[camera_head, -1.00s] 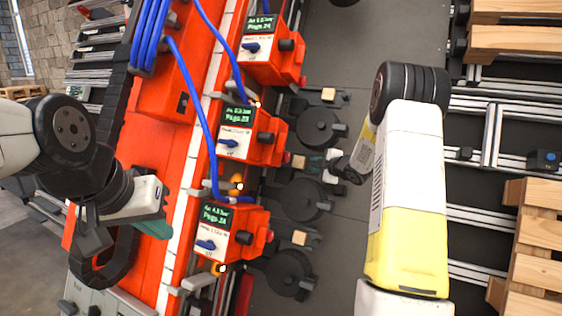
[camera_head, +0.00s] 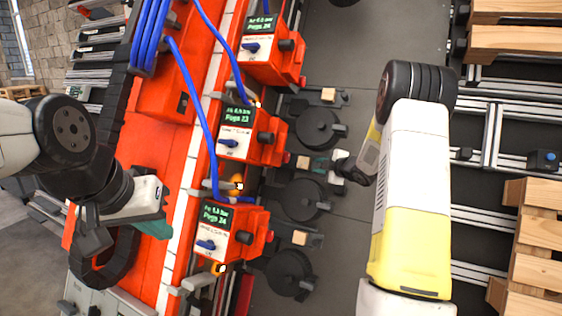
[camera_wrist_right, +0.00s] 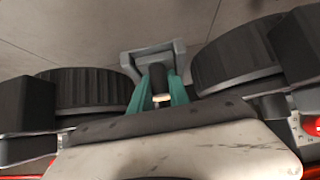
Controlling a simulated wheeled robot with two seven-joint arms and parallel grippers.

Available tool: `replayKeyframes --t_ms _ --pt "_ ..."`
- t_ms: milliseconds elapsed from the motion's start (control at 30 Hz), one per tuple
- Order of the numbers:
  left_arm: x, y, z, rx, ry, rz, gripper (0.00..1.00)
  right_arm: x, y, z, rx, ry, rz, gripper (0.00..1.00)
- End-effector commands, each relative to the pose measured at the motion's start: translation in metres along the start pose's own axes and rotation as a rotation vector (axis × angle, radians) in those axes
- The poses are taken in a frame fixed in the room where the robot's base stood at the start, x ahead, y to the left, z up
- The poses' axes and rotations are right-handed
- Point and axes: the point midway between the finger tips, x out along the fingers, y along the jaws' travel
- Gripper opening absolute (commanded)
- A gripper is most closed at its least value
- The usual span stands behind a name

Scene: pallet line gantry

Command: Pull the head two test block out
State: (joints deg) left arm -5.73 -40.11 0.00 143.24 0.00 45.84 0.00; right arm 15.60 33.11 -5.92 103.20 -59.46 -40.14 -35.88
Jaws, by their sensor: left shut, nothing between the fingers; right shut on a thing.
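The middle red head (camera_head: 252,134), which I take as head two, stands between two like heads. In the right wrist view, the right gripper (camera_wrist_right: 157,98) is shut on a dark handle (camera_wrist_right: 157,77) in front of a grey bracket (camera_wrist_right: 153,55). I take this handle as part of the test block. My left gripper (camera_head: 156,229) is shut and empty over the orange-red housing at left.
Another red head (camera_head: 272,55) is above and one (camera_head: 232,230) below, each with a tan block (camera_head: 328,95) (camera_head: 300,238) to its right. Blue hoses (camera_head: 195,95) run along the heads. Wooden pallets (camera_head: 535,245) lie far right.

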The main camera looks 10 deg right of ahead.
Motion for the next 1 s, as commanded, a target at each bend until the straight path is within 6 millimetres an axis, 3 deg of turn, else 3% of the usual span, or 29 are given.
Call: replayKeyframes --t_ms 100,1000 --pt "0.0 0.0 0.0 0.0 0.0 0.0 0.0 -0.006 0.0 0.012 0.003 -0.016 0.0 0.0" --pt "0.0 0.0 0.0 0.0 0.0 0.0 0.0 -0.038 0.001 0.04 0.002 -0.017 0.001 0.0"
